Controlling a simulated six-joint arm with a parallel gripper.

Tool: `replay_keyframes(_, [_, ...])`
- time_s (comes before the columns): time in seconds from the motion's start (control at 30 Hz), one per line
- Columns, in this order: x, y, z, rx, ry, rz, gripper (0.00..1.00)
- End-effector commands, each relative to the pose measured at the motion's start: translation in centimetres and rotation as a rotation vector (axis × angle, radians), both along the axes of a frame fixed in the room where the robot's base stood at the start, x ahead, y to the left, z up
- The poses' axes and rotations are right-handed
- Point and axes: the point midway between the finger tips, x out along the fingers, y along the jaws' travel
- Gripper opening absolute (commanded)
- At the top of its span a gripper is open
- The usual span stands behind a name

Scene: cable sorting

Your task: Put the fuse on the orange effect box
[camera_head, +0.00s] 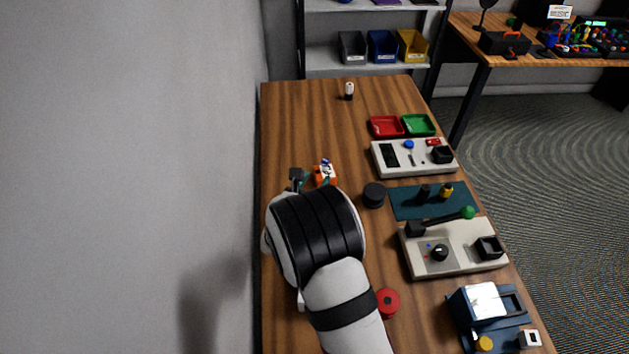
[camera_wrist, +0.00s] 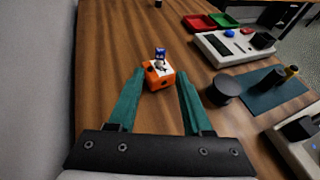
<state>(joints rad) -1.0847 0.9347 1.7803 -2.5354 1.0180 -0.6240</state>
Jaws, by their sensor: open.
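The orange effect box (camera_head: 324,177) sits on the wooden table ahead of my arm; it also shows in the wrist view (camera_wrist: 158,79). A small blue, white and dark piece (camera_wrist: 160,58) stands on its white top; I cannot tell for sure whether this is the fuse. My gripper (camera_wrist: 162,80) is open, its two teal fingers apart at either side of the orange box's near end. Nothing is clamped between them. In the head view my arm hides most of the gripper. A small white and black cylinder (camera_head: 349,91) stands alone at the table's far end.
A black round puck (camera_head: 374,195) is right of the box. Red tray (camera_head: 386,126), green tray (camera_head: 419,125), two grey panels (camera_head: 385,171) (camera_head: 416,266) and a teal mat (camera_head: 404,203) line the right side. A red disc (camera_head: 388,303) lies nearer. The table's far left is clear.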

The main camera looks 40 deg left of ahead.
Motion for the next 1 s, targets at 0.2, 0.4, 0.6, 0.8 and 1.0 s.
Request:
replay_keyframes(0.2, [-0.3, -0.7, 0.5, 0.008, 0.002, -0.019, 0.5])
replay_keyframes(0.4, [6.3, -16.3, 8.4, 0.335, 0.06, -0.636, 0.5])
replay_keyframes(0.6, [-2.5, -42.3, 14.0, 1.031, 0.069, -1.771, 0.5])
replay_keyframes(0.8, [-21.8, -44.8, 13.0, -1.543, -0.034, 2.356, 0.5])
replay_keyframes(1.0, [-25.2, -40.2, 13.3, -1.311, -0.073, 1.925, 0.5])
